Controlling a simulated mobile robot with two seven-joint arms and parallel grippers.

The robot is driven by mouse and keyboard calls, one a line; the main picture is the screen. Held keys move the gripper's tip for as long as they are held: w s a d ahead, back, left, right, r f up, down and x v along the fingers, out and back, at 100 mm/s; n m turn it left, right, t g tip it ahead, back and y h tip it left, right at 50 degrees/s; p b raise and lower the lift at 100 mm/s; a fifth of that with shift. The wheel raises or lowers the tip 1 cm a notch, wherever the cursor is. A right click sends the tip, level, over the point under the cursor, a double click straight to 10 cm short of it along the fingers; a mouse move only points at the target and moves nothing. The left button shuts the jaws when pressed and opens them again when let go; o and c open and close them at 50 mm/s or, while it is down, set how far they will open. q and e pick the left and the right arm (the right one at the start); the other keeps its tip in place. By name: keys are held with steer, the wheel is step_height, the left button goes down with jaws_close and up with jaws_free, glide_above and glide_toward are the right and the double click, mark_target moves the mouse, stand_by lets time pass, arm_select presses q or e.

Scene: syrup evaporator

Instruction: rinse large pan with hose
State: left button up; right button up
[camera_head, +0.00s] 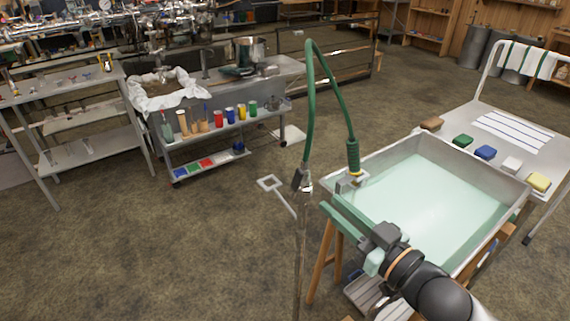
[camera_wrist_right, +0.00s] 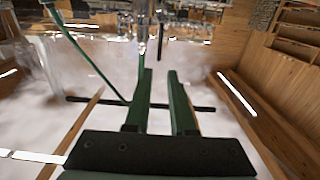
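The large pan (camera_head: 520,190) is a wide metal basin with a pale green inside, standing on a wooden-legged stand at the right of the head view. The green hose (camera_head: 309,100) arches up from a thin upright post and down to a dark green grip (camera_head: 353,152) with a yellow ring, hanging over the pan's left corner. My right gripper (camera_head: 329,203) is at the pan's left side, below and left of that grip. Its two green fingers are apart with nothing held; the gap also shows in the right wrist view (camera_wrist_right: 160,72). My left gripper is out of view.
A side table holds a brown block (camera_head: 432,124), a green block (camera_head: 462,141), a blue block (camera_head: 485,153) and other coloured blocks. The thin post (camera_head: 301,235) stands close left of my right gripper. A cart (camera_head: 215,133) with coloured cups is farther back.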

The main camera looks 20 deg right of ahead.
mark_target(297, 173)
steer(key=p+x, duration=0.2)
steer(key=x, duration=1)
steer(key=shift+w, duration=0.15)
steer(key=shift+f, duration=0.1)
jaws_close()
stand_by(1.1)
